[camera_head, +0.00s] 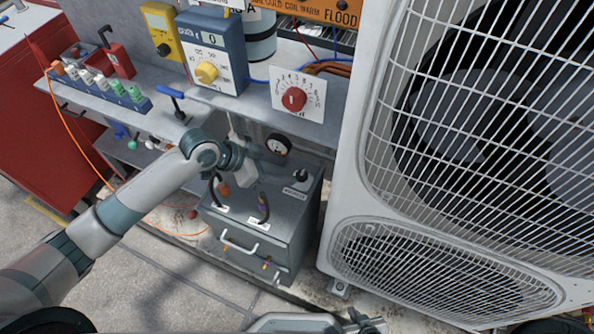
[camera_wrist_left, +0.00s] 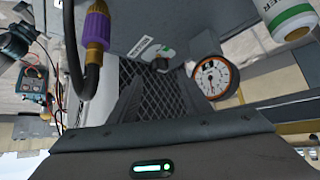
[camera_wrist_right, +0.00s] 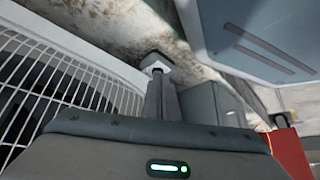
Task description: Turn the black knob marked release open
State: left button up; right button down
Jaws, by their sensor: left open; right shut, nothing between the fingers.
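The black knob (camera_head: 300,175) stands on top of a grey box (camera_head: 262,243), behind its small white label (camera_head: 294,192). My right gripper (camera_head: 368,322) is low at the bottom edge of the head view, far from the knob. In the right wrist view its fingers (camera_wrist_right: 160,78) are shut on nothing.
A round gauge (camera_head: 278,145) stands behind the knob. A large condenser (camera_head: 345,170) blocks the right side. A shelf (camera_head: 240,98) with a red dial overhangs behind.

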aim_at(301, 174)
pick_arm(q)
jog(key=x, duration=0.5)
jog(key=shift+d+f, duration=0.25)
jog(key=shift+d, duration=0.05)
jog(key=shift+w+d+f, duration=0.15)
jog(key=shift+f, duration=0.05)
pick_arm(e)
jog(key=s, duration=0.1)
jog(key=s+f+g, duration=0.1)
jog(key=s, duration=0.1)
jog(key=shift+d+f, duration=0.1)
jog(key=shift+d, duration=0.05)
pick_arm(q)
jog(key=c, duration=1)
jog(key=shift+p, duration=0.3)
jog(key=shift+c, duration=0.2)
pick_arm(e)
jog(key=shift+w+r, duration=0.2)
jog(key=shift+w, duration=0.1)
